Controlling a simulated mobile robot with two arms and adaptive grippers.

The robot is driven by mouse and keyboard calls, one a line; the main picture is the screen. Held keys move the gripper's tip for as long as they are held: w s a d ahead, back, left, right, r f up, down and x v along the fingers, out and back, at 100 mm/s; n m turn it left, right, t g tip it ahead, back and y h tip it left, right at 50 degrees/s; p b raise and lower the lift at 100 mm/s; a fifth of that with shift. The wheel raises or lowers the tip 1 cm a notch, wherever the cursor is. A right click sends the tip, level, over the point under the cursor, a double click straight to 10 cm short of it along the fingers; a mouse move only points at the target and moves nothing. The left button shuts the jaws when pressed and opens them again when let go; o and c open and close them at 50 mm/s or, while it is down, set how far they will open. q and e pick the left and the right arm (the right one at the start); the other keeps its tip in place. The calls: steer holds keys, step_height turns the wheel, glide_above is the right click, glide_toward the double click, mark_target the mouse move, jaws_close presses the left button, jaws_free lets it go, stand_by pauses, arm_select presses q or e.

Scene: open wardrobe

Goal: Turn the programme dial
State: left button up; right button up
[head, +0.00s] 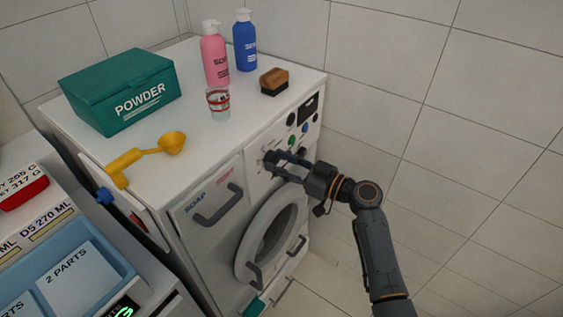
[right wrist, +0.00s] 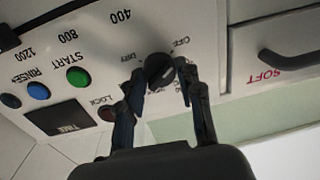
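The programme dial (right wrist: 159,70) is a dark round knob with a light pointer mark on the washing machine's panel, with printed labels around it. In the right wrist view my right gripper (right wrist: 161,80) has its two fingers spread, one on each side of the dial. A small gap shows at the right finger; I cannot tell whether the left finger touches. In the head view my right gripper (head: 276,162) is at the machine's front panel and its fingers hide most of the dial. My left gripper is in neither view.
The white washing machine (head: 215,150) carries a green powder box (head: 120,90), pink bottle (head: 215,58), blue bottle (head: 245,42), glass (head: 219,104), brush (head: 274,81) and yellow scoop (head: 150,155). Its drawer handle (head: 217,207) and round door (head: 270,235) lie below. A tiled wall is at right.

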steer(key=m+b, duration=0.5)
steer(key=m, duration=0.6)
steer(key=shift+f+t, duration=0.1)
steer(key=shift+t, duration=0.3)
steer(key=m, duration=0.3)
steer(key=m+p, duration=0.2)
steer(key=m, duration=0.4)
steer(key=shift+s+t, duration=0.1)
steer(key=shift+t, duration=0.2)
steer(key=shift+m, duration=0.5)
steer(key=o, duration=1.1)
